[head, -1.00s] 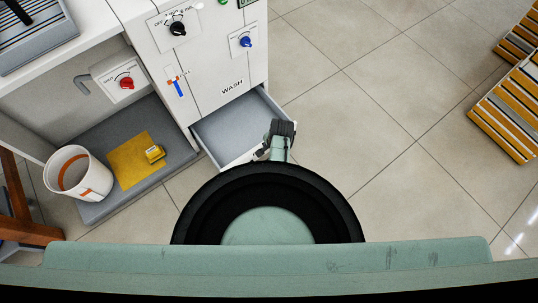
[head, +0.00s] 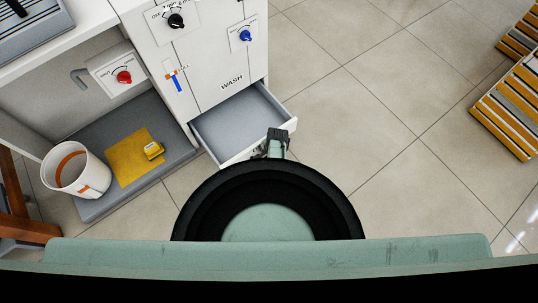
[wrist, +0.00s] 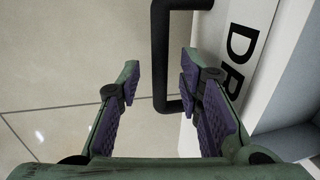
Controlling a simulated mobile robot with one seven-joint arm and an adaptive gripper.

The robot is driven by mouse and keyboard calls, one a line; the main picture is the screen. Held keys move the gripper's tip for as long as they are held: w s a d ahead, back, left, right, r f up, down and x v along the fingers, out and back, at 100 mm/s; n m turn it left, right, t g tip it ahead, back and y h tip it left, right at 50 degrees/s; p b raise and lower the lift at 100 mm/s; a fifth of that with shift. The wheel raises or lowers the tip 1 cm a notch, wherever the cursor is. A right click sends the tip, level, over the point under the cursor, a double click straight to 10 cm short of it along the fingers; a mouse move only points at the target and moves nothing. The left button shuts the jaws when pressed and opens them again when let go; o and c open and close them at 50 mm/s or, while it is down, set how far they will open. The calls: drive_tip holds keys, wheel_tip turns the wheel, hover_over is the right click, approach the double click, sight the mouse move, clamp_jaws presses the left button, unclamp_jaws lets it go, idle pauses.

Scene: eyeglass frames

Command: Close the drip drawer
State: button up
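The drip drawer (head: 235,124) is pulled out of the white cabinet's lower front and shows an empty grey inside in the head view. Its white front panel (wrist: 238,55) is at the right of the wrist view, with the letters "DR" in sight. A black bar handle (wrist: 160,45) stands out from that panel. My gripper (wrist: 160,68) is open, and the handle appears between its two fingers in the picture. I cannot tell whether a finger touches it. In the head view my gripper (head: 277,138) is at the outer side of the drawer front, near its right part.
The white cabinet (head: 205,60) has black and blue knobs. Left of it, a white bucket (head: 88,178) and a yellow cloth (head: 125,162) with a small yellow item rest on a grey mat (head: 105,208). Striped slatted pieces (head: 510,110) lie far right. The tiled floor between is clear.

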drive_tip(key=shift+c, duration=0.4)
clamp_jaws()
idle(0.4)
